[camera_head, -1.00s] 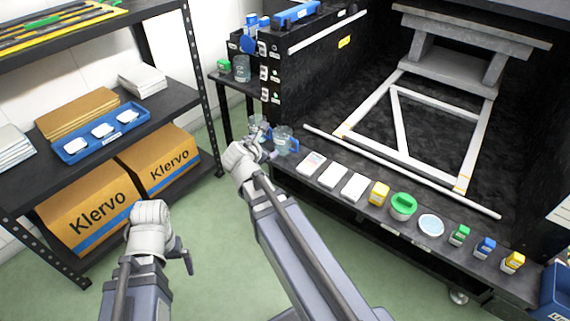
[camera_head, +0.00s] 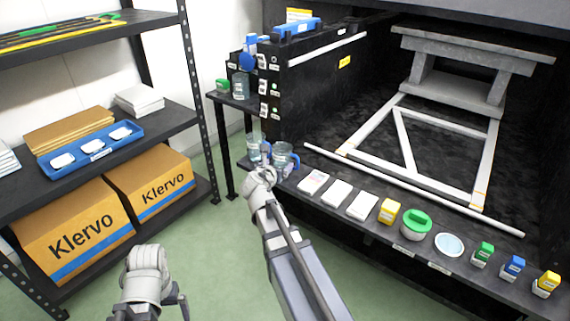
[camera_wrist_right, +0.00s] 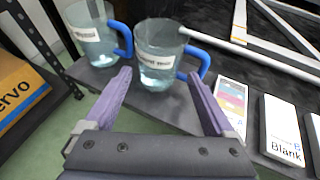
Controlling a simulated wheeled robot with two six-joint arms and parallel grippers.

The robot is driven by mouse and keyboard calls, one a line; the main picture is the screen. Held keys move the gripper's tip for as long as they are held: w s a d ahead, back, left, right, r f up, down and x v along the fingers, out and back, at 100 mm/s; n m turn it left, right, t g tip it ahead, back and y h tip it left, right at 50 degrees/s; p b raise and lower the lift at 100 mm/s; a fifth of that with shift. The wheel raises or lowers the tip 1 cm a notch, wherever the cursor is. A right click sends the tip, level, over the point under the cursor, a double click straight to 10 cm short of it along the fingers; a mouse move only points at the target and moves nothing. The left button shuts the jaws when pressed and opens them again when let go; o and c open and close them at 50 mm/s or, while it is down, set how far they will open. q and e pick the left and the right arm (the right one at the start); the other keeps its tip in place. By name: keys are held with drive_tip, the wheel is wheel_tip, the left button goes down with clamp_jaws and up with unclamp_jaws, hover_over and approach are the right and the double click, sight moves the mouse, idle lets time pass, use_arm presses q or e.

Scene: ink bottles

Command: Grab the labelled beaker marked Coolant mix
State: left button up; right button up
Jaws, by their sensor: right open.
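Two clear beakers with blue handles stand side by side at the bench's left end. The right beaker (camera_wrist_right: 158,58) holds pale liquid; its small label appears to end in "mix", the rest is hard to read. It also shows in the head view (camera_head: 282,158). The left beaker (camera_wrist_right: 92,35) has a blurred label and shows in the head view (camera_head: 254,147). My right gripper (camera_wrist_right: 160,78) is open, its fingers pointing at the right beaker, nothing held. It partly covers the beakers' surroundings in the head view (camera_head: 262,174). My left gripper (camera_head: 160,300) is low, its jaws unclear.
Right of the beakers, the bench front (camera_head: 325,210) carries white cards (camera_head: 337,193), a yellow box (camera_head: 389,211), a green-lidded tub (camera_head: 415,226) and small bottles. Another beaker (camera_head: 241,86) stands on the side table. A shelf with Klervo boxes (camera_head: 80,232) is at left.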

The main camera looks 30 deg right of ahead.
sight(280, 162)
drive_tip(key=shift+b+x, duration=1.1)
drive_tip(key=shift+x, duration=1.55)
use_arm(q)
wheel_tip(280, 162, down, 2)
drive_tip(key=shift+f, duration=0.1)
use_arm(e)
drive_tip(key=shift+a, duration=0.1)
drive_tip(key=c, duration=1.1)
use_arm(q)
drive_tip(key=shift+r, duration=0.25)
use_arm(e)
drive_tip(key=shift+r, duration=0.2)
drive_tip(key=shift+c, duration=0.2)
use_arm(q)
wheel_tip(280, 162, up, 10)
drive_tip(key=p, duration=1)
drive_tip(key=shift+f, duration=0.2)
use_arm(e)
wheel_tip(280, 162, up, 10)
drive_tip(key=shift+f, duration=0.25)
use_arm(q)
drive_tip(key=shift+a, duration=0.1)
drive_tip(key=shift+c, duration=0.3)
